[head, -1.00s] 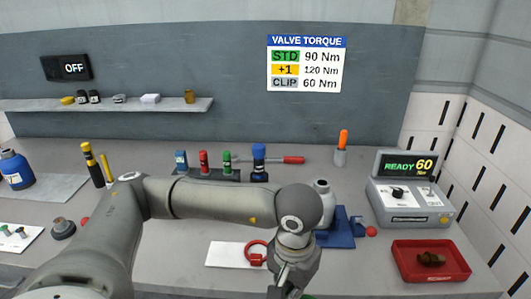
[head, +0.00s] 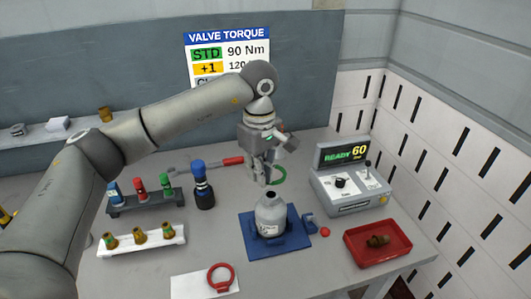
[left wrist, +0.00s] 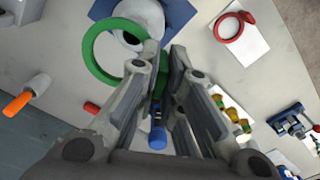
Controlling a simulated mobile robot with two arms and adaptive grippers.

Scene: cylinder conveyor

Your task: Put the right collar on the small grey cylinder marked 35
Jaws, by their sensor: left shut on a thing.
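The small grey cylinder (head: 271,217) stands upright in a blue cradle (head: 247,231); its marking is too small to read. My left gripper (head: 264,182) is shut on a green ring collar (head: 280,177). It holds the collar in the air beside the cylinder's neck, on the far side in the head view. In the left wrist view the green collar (left wrist: 90,50) sticks out from the fingers (left wrist: 160,75) and overlaps the cylinder's top (left wrist: 143,18); I cannot tell the height between them. A red ring collar (head: 220,277) lies on a white card. My right gripper is not in view.
A display unit (head: 350,188) reading READY 60 and a red tray (head: 378,243) stand at the right. A blue-topped tool (head: 203,186) and racks of small parts (head: 142,240) stand at the left.

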